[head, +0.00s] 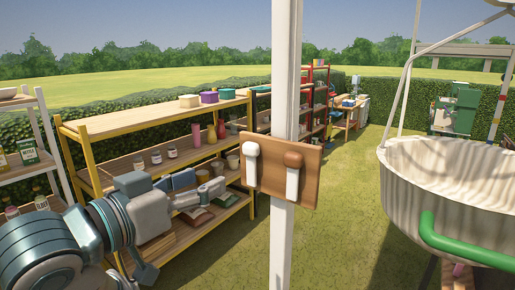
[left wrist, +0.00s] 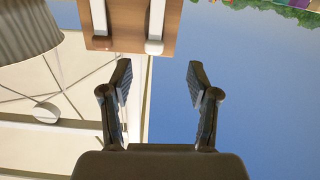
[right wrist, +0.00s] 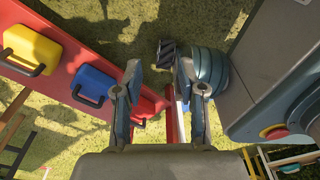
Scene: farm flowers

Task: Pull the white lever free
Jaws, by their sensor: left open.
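A wooden board (head: 270,181) on a white post carries two levers. The left lever (head: 251,163) has a white knob. The right lever (head: 293,174) has a brown knob and a white shaft. In the left wrist view, the board (left wrist: 130,28) is at the top edge, with parts of both levers cut off by the frame. My left gripper (left wrist: 159,76) is open and empty, apart from the board. In the head view, the left gripper (head: 219,189) is just left of the board. My right gripper (right wrist: 159,76) is open and empty, away from the board; the head view does not show it.
A yellow-framed shelf (head: 145,122) with pots and jars stands behind my left arm. A large pale ribbed basin (head: 440,180) with a green handle (head: 455,246) is at the right. Beneath my right gripper are a red surface (right wrist: 92,62) and coloured boxes. Grass lies between post and basin.

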